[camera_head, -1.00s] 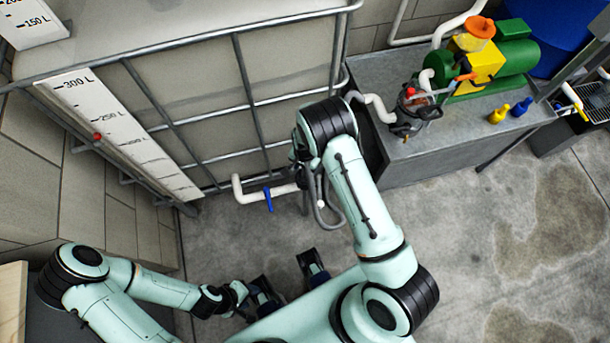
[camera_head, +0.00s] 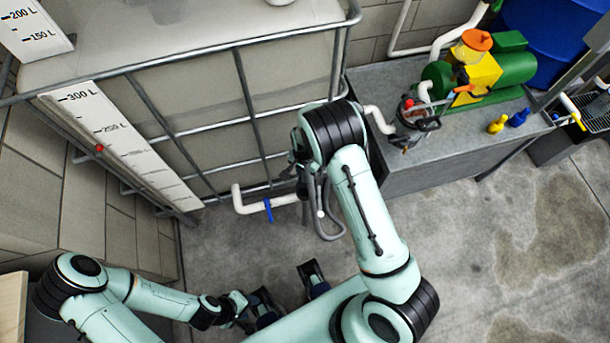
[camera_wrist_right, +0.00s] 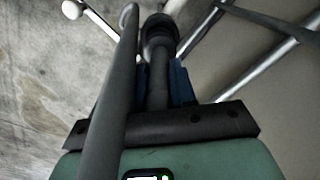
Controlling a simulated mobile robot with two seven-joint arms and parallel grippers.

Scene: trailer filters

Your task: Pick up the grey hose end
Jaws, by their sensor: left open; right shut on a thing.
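The grey hose (camera_head: 329,236) hangs in a loop below my right wrist in the head view. In the right wrist view it runs as a long grey tube (camera_wrist_right: 112,100) along the left side of the gripper. My right gripper (camera_wrist_right: 165,75) is shut on the grey hose end (camera_wrist_right: 157,85), a dark ribbed cylinder between its blue-sided fingers. In the head view my right arm mostly hides this gripper. My left gripper (camera_head: 290,288) is open and empty above the floor, low in the middle of the head view, well apart from the hose.
A caged tank (camera_head: 190,90) with a white outlet pipe (camera_head: 246,205) and blue valve (camera_head: 267,209) stands beside my right gripper. The concrete floor (camera_head: 470,235) at the right is clear.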

